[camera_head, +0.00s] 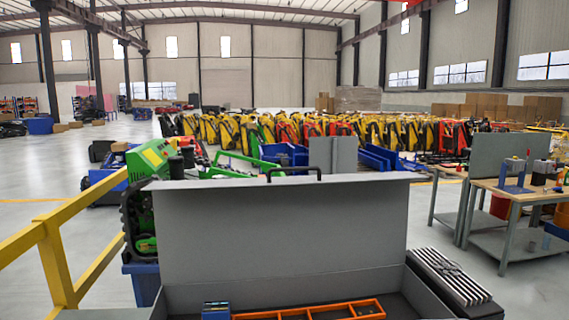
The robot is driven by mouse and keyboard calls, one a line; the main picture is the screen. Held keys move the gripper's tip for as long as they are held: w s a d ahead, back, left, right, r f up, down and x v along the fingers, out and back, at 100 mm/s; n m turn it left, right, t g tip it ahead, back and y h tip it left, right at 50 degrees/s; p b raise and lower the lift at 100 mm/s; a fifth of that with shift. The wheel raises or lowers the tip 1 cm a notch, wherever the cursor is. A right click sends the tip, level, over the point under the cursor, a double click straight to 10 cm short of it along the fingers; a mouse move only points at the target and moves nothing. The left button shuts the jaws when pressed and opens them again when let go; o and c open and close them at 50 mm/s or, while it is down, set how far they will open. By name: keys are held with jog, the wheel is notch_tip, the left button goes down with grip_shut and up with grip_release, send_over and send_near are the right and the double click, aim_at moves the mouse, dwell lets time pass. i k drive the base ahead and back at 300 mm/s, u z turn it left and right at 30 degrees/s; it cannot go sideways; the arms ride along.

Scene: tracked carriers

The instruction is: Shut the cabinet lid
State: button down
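The grey cabinet lid (280,230) stands open and nearly upright in the middle of the view, with its inner face toward me. A black bar handle (294,170) shows at its top edge. The cabinet (425,288) is below it, cut off by the bottom of the frame. An orange slotted frame (318,310) and a small blue block (216,311) lie inside the cabinet. My gripper is not in view.
A ribbed grey block (450,275) sits against the cabinet's right side. A yellow railing (55,262) runs along the left. A green machine (140,195) stands behind the lid at left. Workbenches (515,190) stand at right, with bare floor between them and the cabinet.

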aim_at(215, 230)
jog(key=u, duration=0.1)
jog(key=i, duration=0.9)
jog(key=z, duration=0.1)
